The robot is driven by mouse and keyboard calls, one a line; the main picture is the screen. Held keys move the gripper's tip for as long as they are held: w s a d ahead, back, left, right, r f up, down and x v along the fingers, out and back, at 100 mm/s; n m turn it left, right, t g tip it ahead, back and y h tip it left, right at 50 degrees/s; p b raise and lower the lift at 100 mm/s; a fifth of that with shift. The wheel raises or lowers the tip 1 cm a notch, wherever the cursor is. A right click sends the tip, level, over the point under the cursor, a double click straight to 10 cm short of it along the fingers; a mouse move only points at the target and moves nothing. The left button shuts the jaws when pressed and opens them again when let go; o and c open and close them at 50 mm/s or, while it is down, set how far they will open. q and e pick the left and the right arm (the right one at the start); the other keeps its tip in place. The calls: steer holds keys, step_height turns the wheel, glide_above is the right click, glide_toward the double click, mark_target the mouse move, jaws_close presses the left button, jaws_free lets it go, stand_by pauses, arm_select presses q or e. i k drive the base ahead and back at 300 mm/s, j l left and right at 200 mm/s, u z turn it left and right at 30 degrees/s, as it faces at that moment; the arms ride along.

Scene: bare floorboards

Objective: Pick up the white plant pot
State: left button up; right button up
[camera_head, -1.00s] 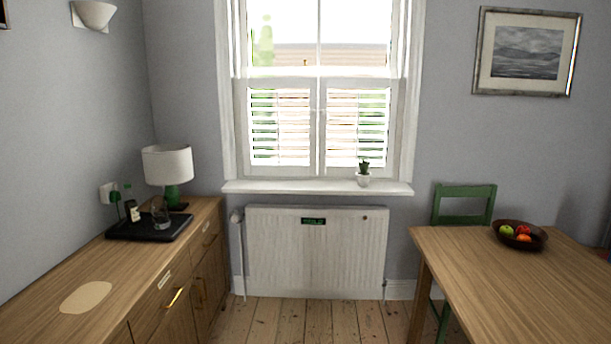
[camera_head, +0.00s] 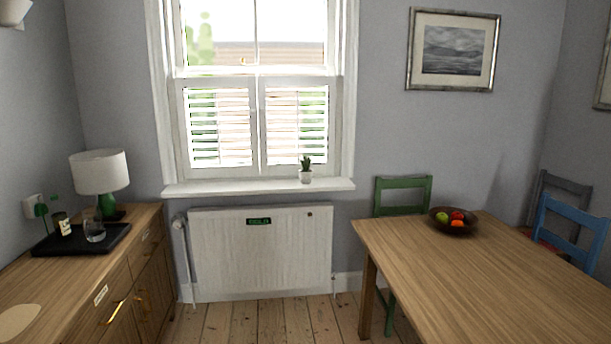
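The small white plant pot (camera_head: 306,177) holds a dark green spiky plant (camera_head: 306,163). It stands upright on the right part of the white window sill (camera_head: 258,188), in front of the shuttered window and above the radiator. Neither of my grippers shows in the head view, and nothing is touching the pot.
A radiator (camera_head: 262,255) is under the sill. At left is a wooden sideboard (camera_head: 125,262) with a lamp (camera_head: 99,173) and a black tray (camera_head: 66,246). At right is a wooden table (camera_head: 480,270) with a fruit bowl (camera_head: 440,226) and chairs around. Floorboards (camera_head: 255,322) between are clear.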

mark_target(307, 174)
steer(key=i+j, duration=0.25)
steer(key=i, duration=0.25)
steer(key=i+j, duration=0.25)
steer(key=i, duration=0.2)
steer(key=i+j, duration=0.25)
steer(key=i, duration=0.25)
steer(key=i+j, duration=0.2)
steer(key=i, duration=0.3)
steer(key=i+j, duration=0.25)
steer(key=i, duration=0.25)
steer(key=i+j, duration=0.25)
steer(key=i, duration=0.2)
steer(key=j+u, duration=0.05)
